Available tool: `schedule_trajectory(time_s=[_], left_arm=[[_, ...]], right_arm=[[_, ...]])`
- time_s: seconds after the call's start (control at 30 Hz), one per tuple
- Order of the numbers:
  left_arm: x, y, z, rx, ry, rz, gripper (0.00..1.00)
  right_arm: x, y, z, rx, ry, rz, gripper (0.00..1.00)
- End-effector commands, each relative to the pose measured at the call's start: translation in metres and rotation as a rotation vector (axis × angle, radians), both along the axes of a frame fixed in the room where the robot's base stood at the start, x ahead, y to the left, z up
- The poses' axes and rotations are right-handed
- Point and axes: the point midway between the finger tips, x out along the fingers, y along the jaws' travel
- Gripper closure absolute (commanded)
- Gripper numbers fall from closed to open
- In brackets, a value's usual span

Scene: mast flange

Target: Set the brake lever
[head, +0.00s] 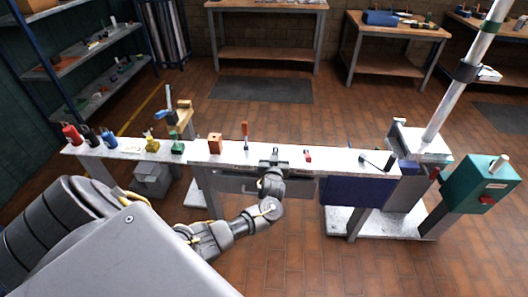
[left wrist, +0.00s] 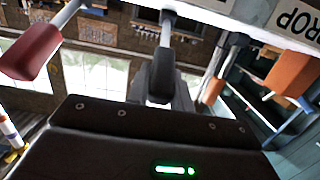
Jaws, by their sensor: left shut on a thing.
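My left gripper (head: 274,160) is at the bench's front edge in the head view, reaching in from below. It is shut on a dark-gripped lever (left wrist: 163,75), seen nearly end-on in the left wrist view, with grey fingers around its lower part. A red-gripped lever (left wrist: 30,52) is left of it there, and an orange-gripped one (left wrist: 292,72) is right of it. In the head view a small red grip (head: 308,155) is right of the gripper and an upright red handle (head: 245,133) is left. No brake label is readable. My right gripper is not in view.
The narrow bench (head: 340,158) carries an orange block (head: 215,143), several small parts at its left end and a black-ended rod (head: 389,162) at its right. A leaning mast (head: 463,75) and teal box (head: 480,184) stand at right. Floor behind the bench is mostly clear.

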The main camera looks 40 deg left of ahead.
Motion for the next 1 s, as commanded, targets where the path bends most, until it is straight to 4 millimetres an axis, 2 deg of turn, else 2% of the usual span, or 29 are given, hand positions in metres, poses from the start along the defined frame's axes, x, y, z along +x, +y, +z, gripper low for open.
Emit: schedule_trajectory(time_s=[0.17, 0.47, 0.5, 0.63, 1.0], left_arm=[[0.002, -0.005, -0.002, 0.006, -0.008, -0.006, 1.0], [0.001, -0.005, -0.003, 0.006, -0.006, -0.007, 1.0], [0.001, -0.005, -0.003, 0.006, -0.006, -0.007, 0.73], [0.001, -0.004, -0.002, 0.006, -0.007, -0.006, 0.56], [-0.004, -0.008, -0.001, 0.004, -0.009, -0.007, 0.56]], right_arm=[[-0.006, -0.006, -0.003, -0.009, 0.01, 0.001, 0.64], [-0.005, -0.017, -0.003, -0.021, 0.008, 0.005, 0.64], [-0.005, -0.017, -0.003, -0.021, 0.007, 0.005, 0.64], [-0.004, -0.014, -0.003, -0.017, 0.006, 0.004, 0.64], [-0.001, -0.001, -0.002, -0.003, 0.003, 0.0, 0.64]])
